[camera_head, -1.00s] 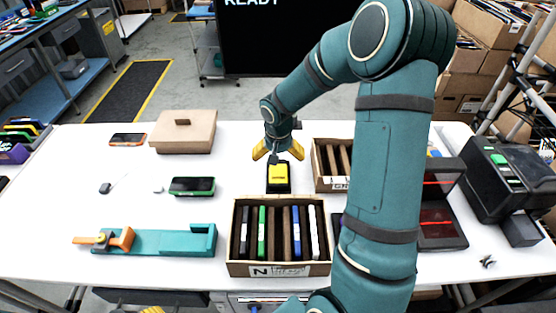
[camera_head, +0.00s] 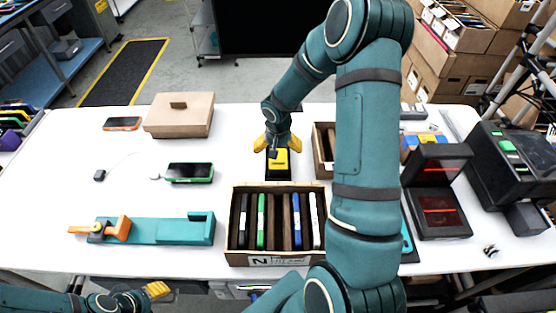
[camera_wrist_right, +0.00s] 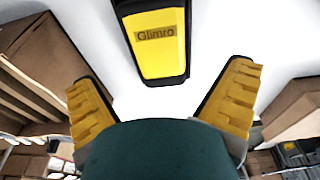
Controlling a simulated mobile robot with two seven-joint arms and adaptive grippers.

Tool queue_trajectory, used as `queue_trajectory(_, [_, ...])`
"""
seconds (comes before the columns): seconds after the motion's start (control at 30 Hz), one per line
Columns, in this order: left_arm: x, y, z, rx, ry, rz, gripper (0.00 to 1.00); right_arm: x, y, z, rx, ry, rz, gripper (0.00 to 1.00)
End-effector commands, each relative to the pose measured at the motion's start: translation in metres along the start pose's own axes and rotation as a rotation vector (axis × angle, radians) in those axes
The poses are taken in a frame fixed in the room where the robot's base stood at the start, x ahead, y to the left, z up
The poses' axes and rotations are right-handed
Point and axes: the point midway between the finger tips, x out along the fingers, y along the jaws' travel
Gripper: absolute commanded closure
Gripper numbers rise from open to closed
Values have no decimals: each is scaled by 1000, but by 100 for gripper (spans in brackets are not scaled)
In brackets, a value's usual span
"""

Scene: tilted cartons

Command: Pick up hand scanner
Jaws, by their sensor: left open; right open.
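The hand scanner, a yellow and black device (camera_head: 279,161), lies on the white table behind the carton of upright slabs. In the right wrist view it shows at the top, its yellow face marked "Glimro" (camera_wrist_right: 160,52). My right gripper (camera_head: 272,143) is open, with yellow fingers spread at the far end of the scanner. In its wrist view the open fingers (camera_wrist_right: 165,100) stand either side of empty space, with the scanner ahead and not between them. My left gripper (camera_head: 157,291) is open and empty at the bottom left, by the table's front edge.
An open carton (camera_head: 277,259) of several upright slabs stands in front of the scanner. Another carton (camera_head: 323,168) is at its right, partly behind my right arm. A green-edged phone (camera_head: 189,172), a brown box (camera_head: 179,116) and a teal fixture (camera_head: 170,230) are to the left.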

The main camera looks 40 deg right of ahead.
Motion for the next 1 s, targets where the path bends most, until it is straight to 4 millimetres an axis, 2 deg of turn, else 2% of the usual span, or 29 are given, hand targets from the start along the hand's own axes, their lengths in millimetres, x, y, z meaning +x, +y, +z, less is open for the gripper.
queue_trajectory(0.33, [1, 0, 0, 0, 0, 0, 53, 44, 1, -2, 0, -2, 0, 0])
queue_trajectory(0.47, [1, 0, 0, 0, 0, 0, 53, 51, 0, -3, 1, 0, 0, 0])
queue_trajectory(0.67, [1, 0, 0, 0, 0, 0, 53, 52, 0, -3, 1, 0, 0, 0])
queue_trajectory(0.7, [1, 0, 0, 0, 0, 0, 53, 52, 0, -3, 1, 0, 0, 7])
queue_trajectory(0.77, [1, 0, 0, 0, 0, 0, 53, 52, 0, -3, 1, 0, 0, 28])
queue_trajectory(0.8, [1, 0, 0, 0, 0, 0, 53, 52, 0, -3, 1, 0, 0, 42])
queue_trajectory(0.87, [1, 0, 0, 0, 0, 0, 53, 51, 0, -3, 1, 0, 0, 61])
queue_trajectory(1.0, [1, 0, 0, 0, 0, 0, 53, 51, 0, -3, 1, 1, -1, 61])
